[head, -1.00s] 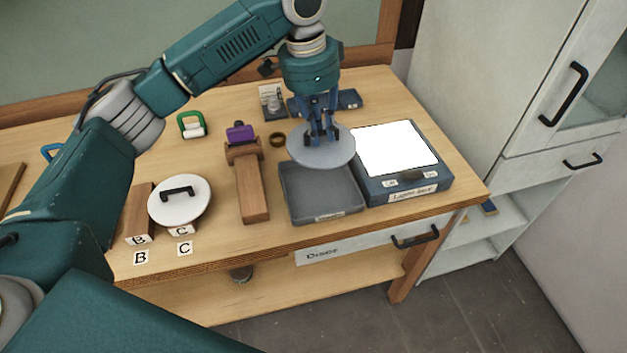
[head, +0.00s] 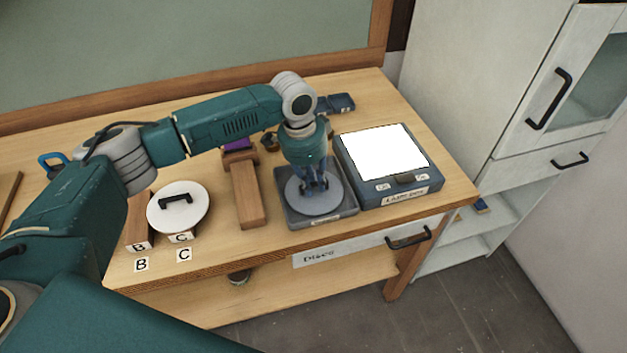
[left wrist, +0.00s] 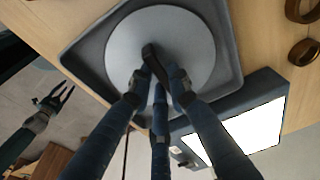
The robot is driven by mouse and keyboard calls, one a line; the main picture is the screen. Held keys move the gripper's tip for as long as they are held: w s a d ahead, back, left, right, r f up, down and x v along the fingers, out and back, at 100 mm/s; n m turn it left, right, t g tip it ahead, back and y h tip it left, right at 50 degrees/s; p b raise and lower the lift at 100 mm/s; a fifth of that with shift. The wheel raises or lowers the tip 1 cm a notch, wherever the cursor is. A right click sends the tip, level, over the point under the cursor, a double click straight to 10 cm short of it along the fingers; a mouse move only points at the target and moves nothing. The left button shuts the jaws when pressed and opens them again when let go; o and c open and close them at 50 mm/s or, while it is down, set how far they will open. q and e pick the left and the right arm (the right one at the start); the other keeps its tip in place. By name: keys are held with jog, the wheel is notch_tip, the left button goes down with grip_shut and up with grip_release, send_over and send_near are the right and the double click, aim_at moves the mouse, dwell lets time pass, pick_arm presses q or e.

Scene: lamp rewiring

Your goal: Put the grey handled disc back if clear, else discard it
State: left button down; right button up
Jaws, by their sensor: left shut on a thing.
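The grey handled disc (head: 312,196) is over the grey tray (head: 345,205) on the bench, within its rim as seen from the head. My left gripper (head: 314,188) is above the disc and shut on its handle. In the left wrist view the disc (left wrist: 185,25) lies flat inside the tray outline (left wrist: 88,62), with the fingers (left wrist: 160,75) closed round the dark handle. I cannot tell whether the disc touches the tray floor.
A lit light box (head: 385,150) stands right of the tray. A wooden stand (head: 246,195) is to its left. A white handled disc (head: 180,208) rests by blocks marked B and C. A drawer handle (head: 408,238) juts from the bench front.

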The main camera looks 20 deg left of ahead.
pick_arm(q)
jog(key=c, duration=1.6)
grip_release()
jog(key=shift+c, duration=0.2)
jog(key=shift+r, duration=0.3)
notch_tip(320, 180, up, 11)
jog(key=s+a+b, duration=0.1)
jog(key=b, duration=0.1)
jog(key=shift+a+r+b, duration=0.2)
jog(key=shift+b, duration=0.15)
